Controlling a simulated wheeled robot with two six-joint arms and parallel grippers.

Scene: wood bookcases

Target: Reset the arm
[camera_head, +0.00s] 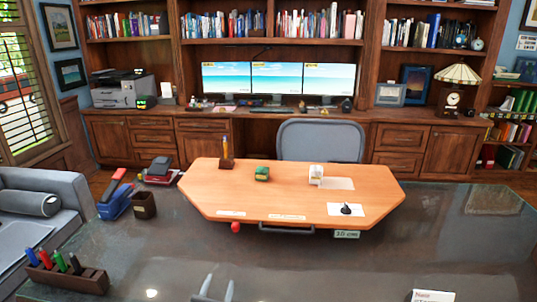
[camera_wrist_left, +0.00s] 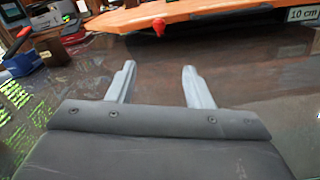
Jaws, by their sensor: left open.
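My left gripper (camera_head: 217,289) shows at the bottom edge of the head view, over the dark glossy table. Its two grey fingers also show in the left wrist view (camera_wrist_left: 158,82), spread apart with nothing between them. The gripper is open and empty. The rest of the left arm is hidden below the head view. My right gripper is not in either view.
The dark table (camera_head: 330,265) is largely bare around the gripper. A wooden board (camera_head: 290,190) with small items lies ahead, with a red knob (camera_head: 236,227) at its near edge. A pen holder (camera_head: 66,277) stands left, and a white card (camera_head: 433,296) stands right.

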